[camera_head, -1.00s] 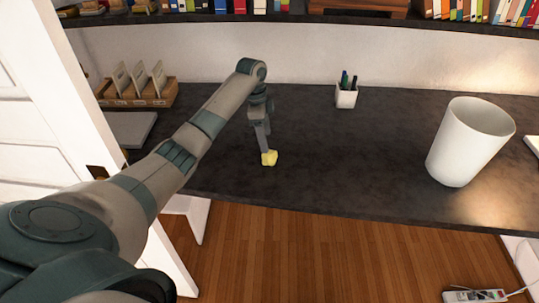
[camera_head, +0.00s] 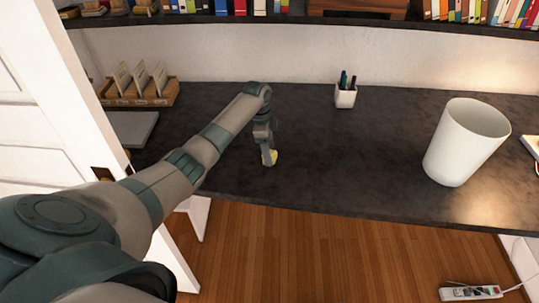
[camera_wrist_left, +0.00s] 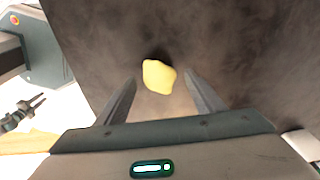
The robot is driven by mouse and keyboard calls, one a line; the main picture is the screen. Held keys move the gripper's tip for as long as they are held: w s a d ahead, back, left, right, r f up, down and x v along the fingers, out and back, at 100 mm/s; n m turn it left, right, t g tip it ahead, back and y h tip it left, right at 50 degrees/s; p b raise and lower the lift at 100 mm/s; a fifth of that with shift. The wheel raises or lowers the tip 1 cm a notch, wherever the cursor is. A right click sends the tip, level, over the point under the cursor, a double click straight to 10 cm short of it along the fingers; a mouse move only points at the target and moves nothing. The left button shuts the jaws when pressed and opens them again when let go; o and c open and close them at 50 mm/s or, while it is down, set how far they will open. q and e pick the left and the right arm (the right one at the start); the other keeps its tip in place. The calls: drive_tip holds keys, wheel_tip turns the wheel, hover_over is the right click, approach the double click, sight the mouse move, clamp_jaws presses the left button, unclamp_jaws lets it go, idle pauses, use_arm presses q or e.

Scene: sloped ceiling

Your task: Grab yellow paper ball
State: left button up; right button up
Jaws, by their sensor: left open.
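The yellow paper ball (camera_head: 273,157) is a small crumpled lump on the dark desk, partly hidden by my left gripper in the head view. In the left wrist view the ball (camera_wrist_left: 159,76) lies just beyond and between the two fingertips, and neither finger visibly touches it. My right gripper is not in the head view.
A white bin (camera_head: 463,142) stands on the desk at the right. A white pen cup (camera_head: 346,97) is at the back, and a wooden card holder (camera_head: 140,98) at the back left. The desk (camera_head: 350,150) around the ball is clear. The desk's front edge is close.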

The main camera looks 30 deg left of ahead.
use_arm(q)
drive_tip(key=shift+w+d+f, duration=0.1)
drive_tip(key=shift+d+f, duration=0.05)
drive_tip(key=shift+f, duration=1)
drive_tip(key=c, duration=1)
